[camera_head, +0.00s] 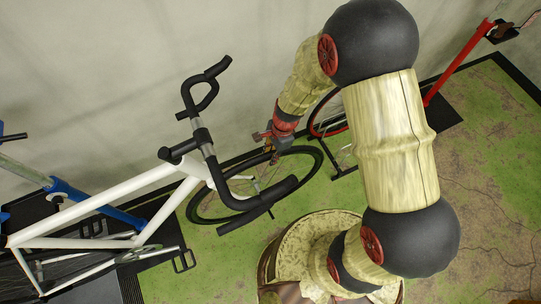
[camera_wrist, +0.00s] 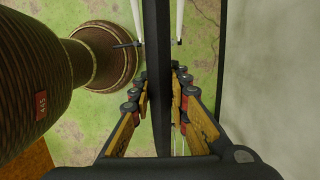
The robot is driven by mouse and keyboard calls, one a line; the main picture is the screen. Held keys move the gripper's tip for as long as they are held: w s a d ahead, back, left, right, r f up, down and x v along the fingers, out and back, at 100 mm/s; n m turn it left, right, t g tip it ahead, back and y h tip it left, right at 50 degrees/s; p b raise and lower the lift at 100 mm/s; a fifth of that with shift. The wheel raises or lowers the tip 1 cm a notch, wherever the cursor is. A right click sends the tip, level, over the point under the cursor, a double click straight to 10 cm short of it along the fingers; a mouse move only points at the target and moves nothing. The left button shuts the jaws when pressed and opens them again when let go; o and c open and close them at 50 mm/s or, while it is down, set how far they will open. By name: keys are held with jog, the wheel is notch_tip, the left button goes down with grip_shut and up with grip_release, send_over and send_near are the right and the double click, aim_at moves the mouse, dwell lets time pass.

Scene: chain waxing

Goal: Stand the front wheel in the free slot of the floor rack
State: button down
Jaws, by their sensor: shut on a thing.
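The front wheel (camera_head: 317,160) has a black tyre and stands at the white bicycle's (camera_head: 110,192) front end, partly behind the handlebar. In the wrist view its tyre (camera_wrist: 157,30) runs as a dark upright band between two white fork legs. My gripper (camera_head: 276,146) is at the wheel's upper far side. Its fingers (camera_wrist: 158,88) press on both sides of the tyre. The floor rack (camera_head: 345,172) shows as dark bars to the right of the wheel, largely hidden by my arm. A red-rimmed wheel (camera_head: 316,128) stands there. The free slot cannot be made out.
A blue stand (camera_head: 125,217) is by the bicycle at left. The drop handlebar (camera_head: 245,200) overhangs the front wheel. A red post (camera_head: 458,64) on a dark mat stands at right. A pale wall is close behind. Green floor (camera_head: 490,150) is clear at right.

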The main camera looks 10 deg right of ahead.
aim_at(311, 146)
jog(key=shift+w+d+f+b, duration=0.1)
jog(key=shift+d+f+b, duration=0.1)
jog(key=shift+f+b, duration=0.4)
jog(key=shift+w+d+f+b, duration=0.15)
jog(key=shift+f+b, duration=0.2)
jog(key=shift+f, duration=0.35)
jog(key=shift+d+f, duration=0.1)
jog(key=shift+f, duration=0.1)
jog(key=shift+w+d+f+b, duration=0.3)
jog(key=shift+w+d+f, duration=0.3)
jog(key=shift+d, duration=1.95)
jog(key=shift+w+d+f+b, duration=0.35)
jog(key=shift+w+d, duration=0.5)
jog(key=shift+d, duration=1.7)
jog(key=shift+w+d+f+b, duration=0.3)
jog(key=shift+w+d+f, duration=0.3)
jog(key=shift+d, duration=1.95)
jog(key=shift+w+r, duration=0.1)
jog(key=shift+d, duration=0.1)
